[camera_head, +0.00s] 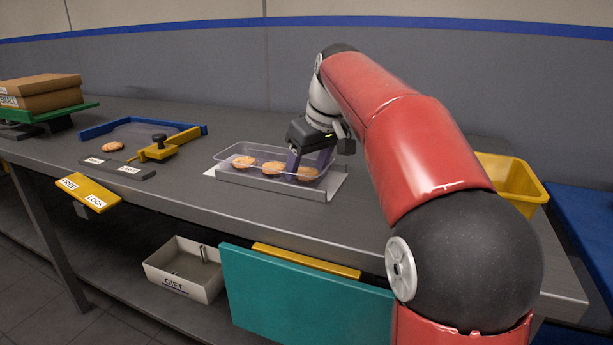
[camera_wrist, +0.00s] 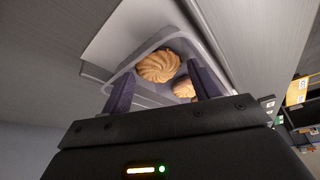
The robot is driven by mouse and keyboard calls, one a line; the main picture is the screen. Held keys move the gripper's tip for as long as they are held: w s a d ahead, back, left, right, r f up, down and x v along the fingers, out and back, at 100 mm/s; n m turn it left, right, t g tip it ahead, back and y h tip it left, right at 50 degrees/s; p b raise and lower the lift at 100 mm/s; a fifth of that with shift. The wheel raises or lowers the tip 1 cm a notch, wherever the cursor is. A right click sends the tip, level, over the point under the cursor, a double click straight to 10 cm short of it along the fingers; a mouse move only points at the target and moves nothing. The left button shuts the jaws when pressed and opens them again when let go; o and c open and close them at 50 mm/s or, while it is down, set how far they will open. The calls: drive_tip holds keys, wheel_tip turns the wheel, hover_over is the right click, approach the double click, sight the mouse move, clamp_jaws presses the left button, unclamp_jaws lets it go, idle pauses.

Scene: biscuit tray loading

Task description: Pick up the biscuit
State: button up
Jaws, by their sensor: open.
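Three round golden biscuits lie in a clear tray (camera_head: 228,153) on the table: a left one (camera_head: 244,162), a middle one (camera_head: 273,167) and a right one (camera_head: 307,173). My gripper (camera_head: 308,168) points down into the right end of the tray, over the right biscuit. In the wrist view my gripper (camera_wrist: 160,68) is open, with one dark finger on each side of a swirled biscuit (camera_wrist: 158,66). Whether the fingers touch it I cannot tell. A second biscuit (camera_wrist: 183,88) is partly hidden by the right finger. Another biscuit (camera_head: 113,146) lies on the table at left.
The tray sits on a grey metal holder (camera_head: 262,187). To its left are a yellow clamp (camera_head: 158,152) and a blue frame (camera_head: 100,130). Cardboard boxes (camera_head: 45,90) stand far left. A yellow bin (camera_head: 520,180) is at right, behind my arm. A gift box (camera_head: 185,270) is below.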

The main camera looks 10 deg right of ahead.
drive_tip(key=c, duration=0.4)
drive_tip(key=shift+c, duration=0.2)
